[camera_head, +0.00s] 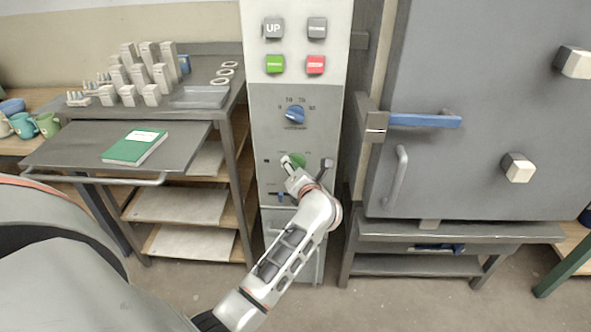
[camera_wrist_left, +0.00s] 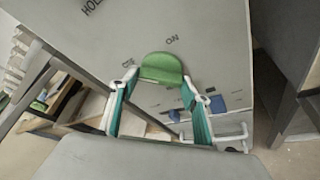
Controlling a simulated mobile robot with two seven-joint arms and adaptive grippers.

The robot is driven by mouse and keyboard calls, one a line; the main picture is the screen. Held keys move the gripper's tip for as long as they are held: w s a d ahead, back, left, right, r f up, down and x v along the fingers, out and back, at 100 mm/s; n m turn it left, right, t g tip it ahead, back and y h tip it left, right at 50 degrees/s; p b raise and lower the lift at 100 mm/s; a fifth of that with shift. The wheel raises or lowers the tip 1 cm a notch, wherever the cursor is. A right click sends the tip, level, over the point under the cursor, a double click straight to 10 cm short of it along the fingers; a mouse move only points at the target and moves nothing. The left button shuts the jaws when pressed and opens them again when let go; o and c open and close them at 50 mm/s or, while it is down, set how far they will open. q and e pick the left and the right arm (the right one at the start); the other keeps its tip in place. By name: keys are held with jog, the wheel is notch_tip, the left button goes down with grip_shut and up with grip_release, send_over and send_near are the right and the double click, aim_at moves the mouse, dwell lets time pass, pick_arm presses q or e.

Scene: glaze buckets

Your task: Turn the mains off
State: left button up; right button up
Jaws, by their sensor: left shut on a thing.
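A tall grey control panel (camera_head: 265,120) stands in the middle of the head view. A green knob (camera_head: 299,159) sits on its lower part, partly hidden by my left gripper (camera_head: 291,166). In the left wrist view the green knob (camera_wrist_left: 162,68) lies between the two fingertips of my left gripper (camera_wrist_left: 160,82), which is shut on it. The lettering "ON" (camera_wrist_left: 172,39) is printed near the knob, with another short label beside it. A small blue handle (camera_head: 281,195) is lower on the panel, partly behind my arm. My right gripper is not in view.
Above are a blue dial (camera_head: 295,115), green (camera_head: 275,64) and red (camera_head: 316,64) buttons. A grey kiln (camera_head: 480,110) with a blue latch (camera_head: 425,120) stands right. A table (camera_head: 75,148) with a green book (camera_head: 134,148) and grey blocks stands left.

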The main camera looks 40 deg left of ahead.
pick_arm(q)
jog(key=shift+f, duration=0.1)
jog(key=o, duration=1.1)
jog(key=v, duration=1.2)
